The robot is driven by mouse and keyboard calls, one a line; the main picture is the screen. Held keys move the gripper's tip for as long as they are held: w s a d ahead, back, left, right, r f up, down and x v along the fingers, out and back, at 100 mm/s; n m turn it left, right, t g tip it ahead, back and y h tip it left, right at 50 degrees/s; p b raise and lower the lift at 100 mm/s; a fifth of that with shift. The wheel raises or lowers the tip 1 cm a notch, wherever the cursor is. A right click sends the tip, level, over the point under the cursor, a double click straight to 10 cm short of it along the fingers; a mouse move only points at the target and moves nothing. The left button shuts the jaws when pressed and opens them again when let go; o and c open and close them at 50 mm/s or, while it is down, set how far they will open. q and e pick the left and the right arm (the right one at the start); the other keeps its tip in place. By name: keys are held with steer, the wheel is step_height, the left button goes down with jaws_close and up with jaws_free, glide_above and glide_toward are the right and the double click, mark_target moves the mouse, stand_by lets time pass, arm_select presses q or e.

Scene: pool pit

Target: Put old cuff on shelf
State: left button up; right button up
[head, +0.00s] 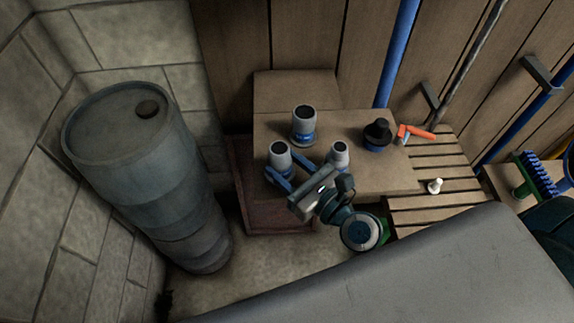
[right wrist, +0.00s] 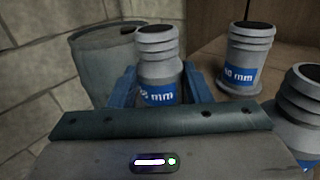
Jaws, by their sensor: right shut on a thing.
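Three grey ribbed cuffs with blue labels show in the head view on or over a wooden surface (head: 385,178). The left cuff (head: 281,153) is between the blue fingers of my right gripper (head: 291,174), which is shut on it. In the right wrist view this held cuff (right wrist: 158,62) is upright, its label partly readable as "mm". A second cuff (head: 303,122) stands behind, and a third cuff (head: 339,152) stands to the right, partly hidden by my gripper. I cannot tell which cuff is the old one. My left gripper is not seen.
A large grey-blue barrel (head: 135,150) stands at the left. A black-topped piece (head: 377,133) and an orange-handled tool (head: 416,132) lie right of the cuffs. A slatted bench (head: 440,205) holds a small white piece (head: 435,186). A wide grey surface (head: 400,280) fills the front.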

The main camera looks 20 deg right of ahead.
steer(key=shift+f+b, duration=0.3)
steer(key=shift+f, duration=0.25)
steer(key=shift+f, duration=0.2)
